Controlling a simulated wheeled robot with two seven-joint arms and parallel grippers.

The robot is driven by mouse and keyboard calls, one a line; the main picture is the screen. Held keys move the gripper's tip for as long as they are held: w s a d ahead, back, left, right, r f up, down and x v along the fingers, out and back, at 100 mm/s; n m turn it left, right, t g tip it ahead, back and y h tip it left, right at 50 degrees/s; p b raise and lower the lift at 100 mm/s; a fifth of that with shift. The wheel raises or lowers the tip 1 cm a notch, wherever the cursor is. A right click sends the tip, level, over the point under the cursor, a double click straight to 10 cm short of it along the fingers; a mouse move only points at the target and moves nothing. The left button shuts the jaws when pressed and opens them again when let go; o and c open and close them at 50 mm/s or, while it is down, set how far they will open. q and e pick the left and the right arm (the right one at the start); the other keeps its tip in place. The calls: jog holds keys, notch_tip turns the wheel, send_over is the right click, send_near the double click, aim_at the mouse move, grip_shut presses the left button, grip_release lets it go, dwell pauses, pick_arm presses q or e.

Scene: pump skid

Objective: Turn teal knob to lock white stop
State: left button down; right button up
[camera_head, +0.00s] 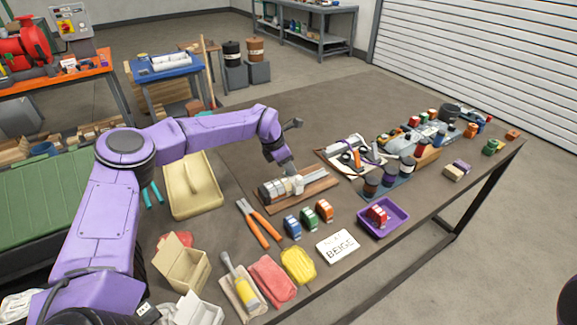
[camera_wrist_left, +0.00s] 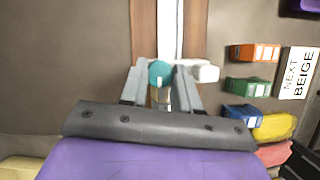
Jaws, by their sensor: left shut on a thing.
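The teal knob (camera_wrist_left: 160,73) sits between the two fingers of my left gripper (camera_wrist_left: 161,80) in the left wrist view, and the fingers are closed on its sides. The white stop (camera_wrist_left: 206,71) juts out just right of the knob, close to the right finger. In the head view my left gripper (camera_head: 288,168) reaches down onto the metal fixture (camera_head: 272,190) on its wooden board (camera_head: 315,190). The knob is hidden by the gripper there. My right gripper is out of view.
Orange-handled pliers (camera_head: 259,224) and several small coloured blocks lie in front of the board. A white "NEXT BEIGE" card (camera_head: 338,246) and a purple tray (camera_head: 383,216) are at the table's front. A yellow bin (camera_head: 193,187) stands left. The table behind the board is clear.

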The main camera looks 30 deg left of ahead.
pick_arm(q)
jog(key=c, duration=0.8)
grip_release()
jog(key=shift+r, duration=0.25)
jog(key=b+v, duration=0.2)
jog(key=v, duration=0.8)
jog(key=shift+s+a, duration=0.15)
